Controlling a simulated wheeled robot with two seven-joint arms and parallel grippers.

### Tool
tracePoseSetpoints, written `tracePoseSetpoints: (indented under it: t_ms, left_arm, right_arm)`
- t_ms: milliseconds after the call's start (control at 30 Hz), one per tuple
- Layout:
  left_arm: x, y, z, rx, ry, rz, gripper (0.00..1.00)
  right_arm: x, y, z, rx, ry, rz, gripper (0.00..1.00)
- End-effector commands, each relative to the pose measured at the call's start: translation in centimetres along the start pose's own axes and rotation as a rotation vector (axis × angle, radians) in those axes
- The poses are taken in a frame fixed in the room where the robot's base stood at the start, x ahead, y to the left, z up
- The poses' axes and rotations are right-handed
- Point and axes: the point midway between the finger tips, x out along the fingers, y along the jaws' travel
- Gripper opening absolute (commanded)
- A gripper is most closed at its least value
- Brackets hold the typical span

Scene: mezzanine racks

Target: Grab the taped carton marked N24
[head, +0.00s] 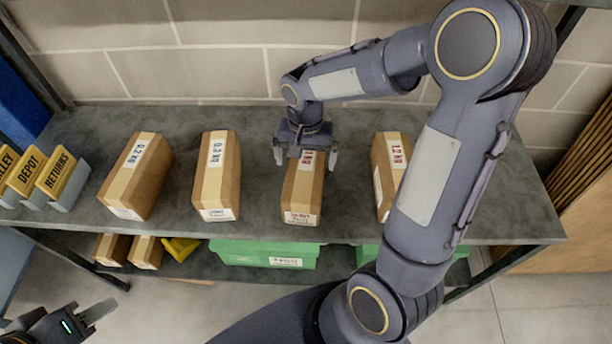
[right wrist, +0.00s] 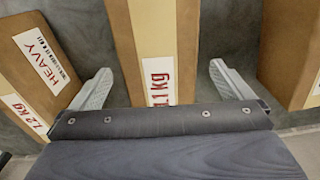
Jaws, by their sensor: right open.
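Several taped cartons stand in a row on the grey shelf; I cannot read N24 on any of them. My right gripper (head: 306,158) is open above the back end of the third carton from the left (head: 301,190), which has a red weight label. In the right wrist view this carton (right wrist: 155,45), labelled 1.1 kg, lies between the spread fingers (right wrist: 162,82), with gaps on both sides. Its front label is too small to read surely. My left gripper (head: 92,314) is low at the left, away from the shelf; its jaw opening is unclear.
Left are a 0.2 kg carton (head: 138,178) and another carton (head: 217,178); right is a 1.2 kg carton (head: 380,170), partly behind my arm, marked HEAVY in the wrist view (right wrist: 40,50). Yellow-signed bins (head: 62,178) stand far left. Green boxes (head: 262,250) sit below.

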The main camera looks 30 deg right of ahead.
Motion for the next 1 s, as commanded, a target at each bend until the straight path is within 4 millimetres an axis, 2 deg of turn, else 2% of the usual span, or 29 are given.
tracePoseSetpoints:
  t_ms: [100,200,467,567,1000]
  left_arm:
    - [-0.3,0.1,-0.1,0.000,0.000,0.000,0.36]
    - [-0.3,0.1,-0.1,0.000,0.000,0.000,0.36]
    - [-0.3,0.1,-0.1,0.000,0.000,0.000,0.36]
    - [-0.3,0.1,-0.1,0.000,0.000,0.000,0.36]
    - [-0.3,0.1,-0.1,0.000,0.000,0.000,0.36]
  right_arm:
    - [2.0,0.2,0.0,0.000,-0.005,0.005,1.00]
    - [3.0,0.2,0.0,0.001,-0.003,0.003,1.00]
    - [3.3,0.1,0.0,0.000,0.000,0.000,1.00]
    - [3.3,0.1,0.0,0.000,0.000,0.000,0.90]
    - [3.3,0.1,0.0,0.000,-0.001,0.000,0.32]
